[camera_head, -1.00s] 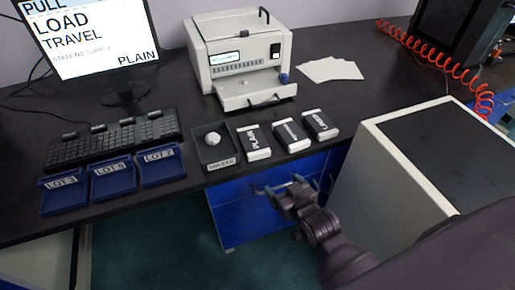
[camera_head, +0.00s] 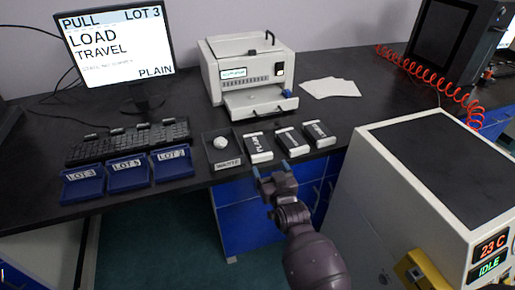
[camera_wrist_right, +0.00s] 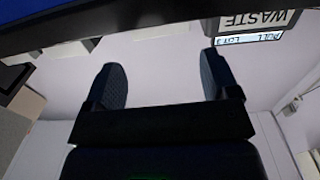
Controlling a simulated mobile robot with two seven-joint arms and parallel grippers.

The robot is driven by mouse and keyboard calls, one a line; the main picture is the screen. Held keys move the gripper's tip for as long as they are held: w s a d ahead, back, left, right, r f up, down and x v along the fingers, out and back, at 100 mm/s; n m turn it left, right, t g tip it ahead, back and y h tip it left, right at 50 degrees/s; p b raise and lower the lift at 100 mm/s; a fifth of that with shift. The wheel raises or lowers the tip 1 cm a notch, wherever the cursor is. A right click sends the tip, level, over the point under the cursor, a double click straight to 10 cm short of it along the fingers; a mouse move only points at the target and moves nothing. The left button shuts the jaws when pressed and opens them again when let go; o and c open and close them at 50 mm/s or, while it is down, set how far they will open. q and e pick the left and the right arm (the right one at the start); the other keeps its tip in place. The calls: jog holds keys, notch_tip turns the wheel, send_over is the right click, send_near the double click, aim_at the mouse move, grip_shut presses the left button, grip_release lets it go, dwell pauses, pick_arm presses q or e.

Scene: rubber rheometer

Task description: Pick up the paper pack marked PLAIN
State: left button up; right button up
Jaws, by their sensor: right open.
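The paper pack marked PLAIN (camera_head: 258,148) lies on the black bench, a white pack with a dark labelled band. It is the leftmost of three similar packs, just right of the waste tray. My right gripper (camera_head: 271,170) is open and empty, in front of the bench edge and a little nearer to me than the PLAIN pack, not touching it. In the right wrist view its two fingers (camera_wrist_right: 168,85) stand apart with nothing between them. My left gripper is not in view.
Two other packs (camera_head: 292,141) (camera_head: 319,134) lie close to the right. The waste tray (camera_head: 226,164) holds a pale round lump. Blue lot trays (camera_head: 128,178), a keyboard, a monitor (camera_head: 118,48) and a white machine (camera_head: 250,75) stand around. A large cabinet (camera_head: 400,180) flanks the right arm.

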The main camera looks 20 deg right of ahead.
aim_at(262, 155)
jog(key=shift+w, duration=0.95)
jog(key=shift+w+f, duration=0.1)
jog(key=shift+w, duration=0.4)
jog(key=w, duration=0.2)
jog(key=w+b, duration=0.1)
jog(key=shift+f, duration=0.25)
jog(key=shift+w, duration=0.35)
jog(key=shift+w+r, duration=0.15)
jog(key=shift+w, duration=0.05)
jog(key=c, duration=0.6)
jog(key=shift+c, duration=0.2)
jog(key=shift+r, duration=0.15)
